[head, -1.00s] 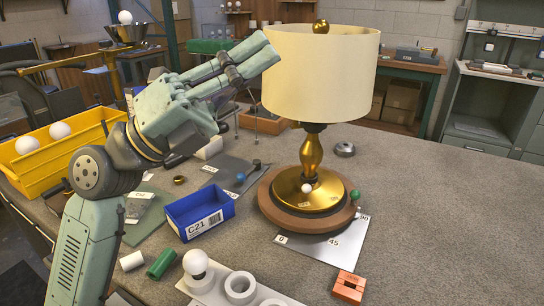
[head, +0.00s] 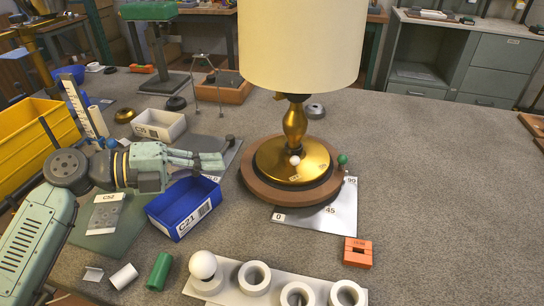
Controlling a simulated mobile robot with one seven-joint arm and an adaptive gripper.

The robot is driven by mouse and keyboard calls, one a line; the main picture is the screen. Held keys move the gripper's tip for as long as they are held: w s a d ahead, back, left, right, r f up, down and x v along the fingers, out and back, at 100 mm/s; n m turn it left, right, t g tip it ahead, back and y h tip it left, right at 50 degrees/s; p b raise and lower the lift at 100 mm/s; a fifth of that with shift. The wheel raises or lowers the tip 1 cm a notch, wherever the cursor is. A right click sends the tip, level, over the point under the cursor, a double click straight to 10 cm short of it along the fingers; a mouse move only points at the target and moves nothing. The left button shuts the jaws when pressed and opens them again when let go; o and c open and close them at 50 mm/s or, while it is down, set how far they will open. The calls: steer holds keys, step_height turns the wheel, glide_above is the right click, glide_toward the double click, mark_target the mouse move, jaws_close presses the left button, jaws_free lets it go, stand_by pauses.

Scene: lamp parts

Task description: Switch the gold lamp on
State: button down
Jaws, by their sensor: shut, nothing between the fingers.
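The gold lamp (head: 294,126) stands upright on a round brown wooden base (head: 262,193), with a cream shade (head: 303,45) cut off by the top of the head view. A small white knob (head: 295,160) sits on the front of its gold foot. A green ball (head: 342,159) is at the right rim of the wooden base. My gripper (head: 222,162) is left of the lamp, low over the table, pointing right toward the gold foot. Its fingers are shut and empty, with a small gap to the wooden base.
A blue bin marked C21 (head: 184,208) lies just below my gripper. A white bin (head: 158,126) is behind it. A grey plate with angle marks (head: 335,215) lies under the lamp. In front are a white holder strip (head: 228,291) with a bulb and an orange block (head: 358,252).

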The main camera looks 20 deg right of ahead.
mark_target(292, 160)
steer(key=d+p, duration=0.2)
steer(key=d, duration=0.2)
steer(key=d+f+p, duration=0.1)
steer(key=d+p, duration=0.1)
steer(key=d, duration=0.2)
steer(key=d+f+p, duration=0.1)
steer(key=d+p, duration=0.1)
steer(key=d, duration=0.3)
steer(key=shift+s, duration=0.15)
steer(key=shift+d+f, duration=0.3)
steer(key=shift+d, duration=0.1)
steer(key=shift+f+b, duration=0.1)
steer(key=shift+b, duration=0.2)
steer(key=shift+s+d, duration=0.15)
steer(key=shift+s, duration=0.05)
